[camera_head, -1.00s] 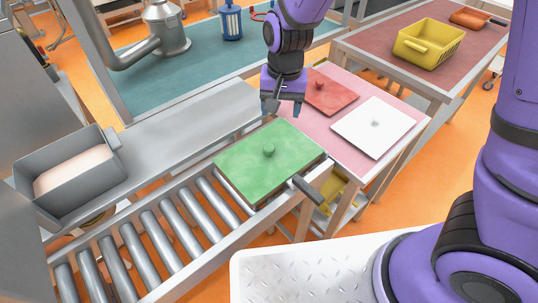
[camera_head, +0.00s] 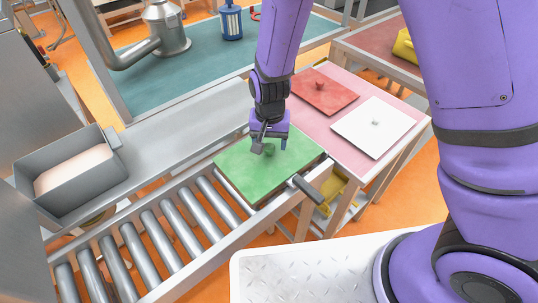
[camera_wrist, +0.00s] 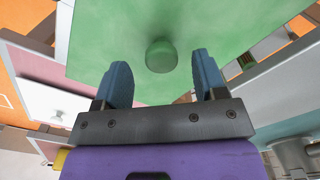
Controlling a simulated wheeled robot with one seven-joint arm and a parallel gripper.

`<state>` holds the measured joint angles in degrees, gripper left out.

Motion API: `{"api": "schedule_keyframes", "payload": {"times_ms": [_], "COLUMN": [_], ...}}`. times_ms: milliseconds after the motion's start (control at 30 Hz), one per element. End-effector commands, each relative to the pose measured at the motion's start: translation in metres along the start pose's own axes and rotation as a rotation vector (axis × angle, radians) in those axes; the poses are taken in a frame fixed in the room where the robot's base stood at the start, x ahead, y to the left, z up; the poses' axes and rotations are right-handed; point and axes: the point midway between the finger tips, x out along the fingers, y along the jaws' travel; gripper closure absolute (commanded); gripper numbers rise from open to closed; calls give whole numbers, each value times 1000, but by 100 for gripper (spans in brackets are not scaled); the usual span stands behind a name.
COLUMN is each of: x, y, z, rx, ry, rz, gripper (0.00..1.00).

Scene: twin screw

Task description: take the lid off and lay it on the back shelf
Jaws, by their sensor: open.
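The green square lid (camera_head: 243,168) with a round knob lies flat on a box at the end of the roller conveyor. In the wrist view the lid (camera_wrist: 210,25) fills the top, and its knob (camera_wrist: 161,56) sits ahead of and between the fingertips. My gripper (camera_head: 269,145) is just above the lid near the knob, which it partly hides in the head view. In the wrist view my gripper (camera_wrist: 160,75) has its two blue fingers apart, with nothing held. I cannot tell which surface is the back shelf.
A pink table (camera_head: 350,97) beside the conveyor holds a red lid (camera_head: 323,93) and a white lid (camera_head: 374,127), each with a knob. A grey handle (camera_head: 306,190) sticks out at the box's front right. The teal surface (camera_head: 205,58) behind has bare room around a metal vessel (camera_head: 167,28) and a blue canister (camera_head: 231,21).

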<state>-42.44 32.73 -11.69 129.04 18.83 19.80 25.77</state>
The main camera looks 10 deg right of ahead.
Motion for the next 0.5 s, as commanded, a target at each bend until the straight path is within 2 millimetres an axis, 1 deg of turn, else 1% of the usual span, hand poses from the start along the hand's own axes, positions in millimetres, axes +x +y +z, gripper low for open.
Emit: {"api": "schedule_keyframes", "payload": {"times_ms": [33, 100, 200, 300, 500], "x": [8, 17, 25, 28, 28], "y": [-1, -1, -1, -2, -2], "z": [0, 0, 0, 0, 0], "rx": [0, 0, 0, 0, 0], "ry": [-2, -2, -1, 0, 1], "rz": [2, 2, 1, 0, -1], "gripper": [35, 35, 35, 35, 35]}}
